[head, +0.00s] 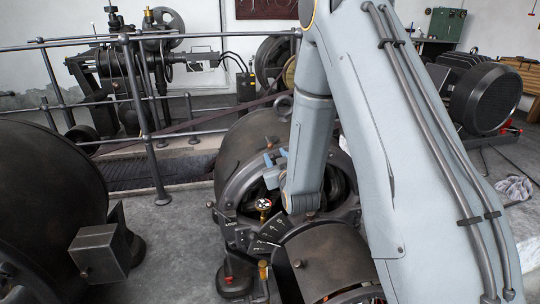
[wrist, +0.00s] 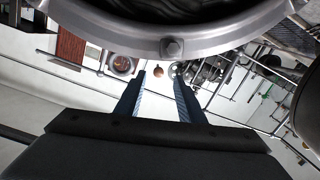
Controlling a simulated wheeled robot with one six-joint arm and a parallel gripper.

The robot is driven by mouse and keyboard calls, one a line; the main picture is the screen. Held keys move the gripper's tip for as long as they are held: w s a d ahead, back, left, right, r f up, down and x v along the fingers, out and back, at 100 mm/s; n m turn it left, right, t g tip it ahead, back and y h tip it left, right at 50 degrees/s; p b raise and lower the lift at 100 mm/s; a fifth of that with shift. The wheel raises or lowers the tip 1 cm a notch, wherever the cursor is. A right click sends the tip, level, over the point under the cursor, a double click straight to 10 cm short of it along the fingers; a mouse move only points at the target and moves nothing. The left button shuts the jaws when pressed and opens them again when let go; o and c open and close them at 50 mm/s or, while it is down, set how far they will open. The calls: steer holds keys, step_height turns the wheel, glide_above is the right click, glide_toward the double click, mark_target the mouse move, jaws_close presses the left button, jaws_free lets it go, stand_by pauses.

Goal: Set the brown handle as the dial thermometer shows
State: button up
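A small round dial with a red and white face (head: 264,204), seemingly the dial thermometer, stands on a brass stem at the front of the middle dynamo (head: 240,145). Its reading is too small to make out. Dark plates with pale marks (head: 270,226) lie just below it. My gripper (head: 276,160) is by the dynamo's open end, above the dial. In the wrist view my gripper (wrist: 160,92) is open, its two blue fingers apart with nothing held between them. A small brown round knob (wrist: 158,70), possibly the brown handle, shows beyond the fingertips. I cannot pick the handle out surely in the head view.
The dynamo's metal ring (wrist: 200,42) crosses the top of the wrist view, close to the fingers. A dark cylinder (head: 325,262) stands in front of the dynamo. A large dark machine (head: 45,200) is at left. Railings (head: 150,130) run behind.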

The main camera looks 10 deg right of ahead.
mark_target(271, 147)
steer(key=shift+w+f+t, duration=0.1)
steer(key=shift+w+t, duration=0.4)
steer(key=shift+w, duration=0.2)
steer(key=shift+w+b, duration=0.4)
steer(key=shift+w, duration=3.1)
jaws_close()
